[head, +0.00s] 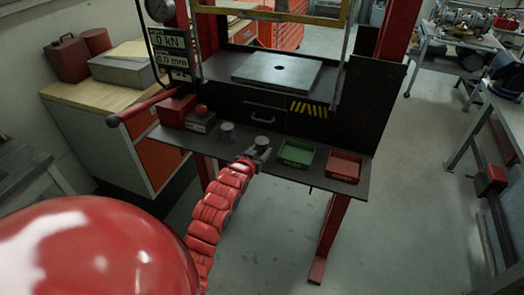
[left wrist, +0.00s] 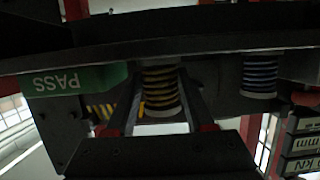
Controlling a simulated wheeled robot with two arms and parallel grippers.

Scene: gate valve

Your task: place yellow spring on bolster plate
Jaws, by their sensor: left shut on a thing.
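The yellow spring (left wrist: 160,92) is between the two fingers of my left gripper (left wrist: 162,100) in the left wrist view, which is upside down. In the head view my left gripper (head: 260,153) is at the front shelf, shut on the spring (head: 262,142), which looks small and pale there. The spring appears upright at shelf level; whether it touches the shelf is unclear. The bolster plate (head: 277,73), a grey slab with a central hole, lies on the press bed above and behind the shelf, with nothing on it. My right gripper is not in view.
A blue spring (left wrist: 260,75) stands beside the yellow one, also visible in the head view (head: 227,130). A green PASS bin (head: 297,153) and a red bin (head: 344,166) are to the right on the shelf (head: 325,187). Red press posts (head: 397,30) flank the bed.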

